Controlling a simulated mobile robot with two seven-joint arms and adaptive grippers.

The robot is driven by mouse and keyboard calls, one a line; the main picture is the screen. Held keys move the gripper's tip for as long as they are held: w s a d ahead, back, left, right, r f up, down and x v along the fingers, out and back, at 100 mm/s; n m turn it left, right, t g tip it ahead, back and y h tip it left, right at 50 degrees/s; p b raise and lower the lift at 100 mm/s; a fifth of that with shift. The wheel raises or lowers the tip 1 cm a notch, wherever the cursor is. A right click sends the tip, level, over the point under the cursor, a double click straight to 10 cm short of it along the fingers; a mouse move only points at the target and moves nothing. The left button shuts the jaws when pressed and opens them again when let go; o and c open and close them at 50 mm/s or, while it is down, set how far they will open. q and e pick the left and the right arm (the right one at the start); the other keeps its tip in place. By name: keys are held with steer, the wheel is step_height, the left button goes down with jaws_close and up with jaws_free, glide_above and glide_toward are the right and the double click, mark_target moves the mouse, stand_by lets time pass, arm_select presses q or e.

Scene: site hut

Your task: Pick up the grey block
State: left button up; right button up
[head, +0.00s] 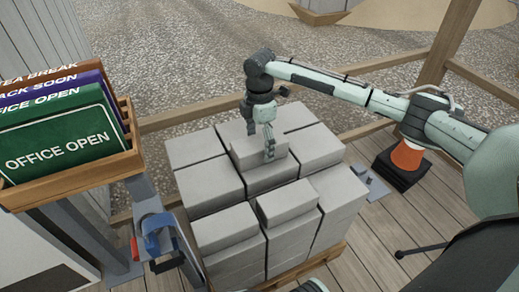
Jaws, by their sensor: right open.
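Grey blocks are stacked in several layers on a wooden pallet (327,257). One grey block (246,158) lies on top toward the back of the stack, and another grey block (286,204) lies on top nearer the front. My right gripper (262,140) points down at the back top block, with its jaws open. One finger shows in front of that block's near face; the far finger is mostly hidden, so I cannot tell whether either touches. My left gripper is not in view.
A wooden sign rack (75,184) with an OFFICE OPEN sign (60,145) stands at the left. A blue clamp-like object (158,238) is beside the stack. An orange cone-like object (407,156) on a black base is at the right. Wooden rails (190,115) run behind the stack.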

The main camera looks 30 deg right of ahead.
steer(key=shift+f, duration=1.1)
steer(key=c, duration=1.8)
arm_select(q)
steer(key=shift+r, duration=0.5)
arm_select(e)
steer(key=shift+w+r, duration=0.1)
steer(key=shift+r, duration=0.05)
jaws_close()
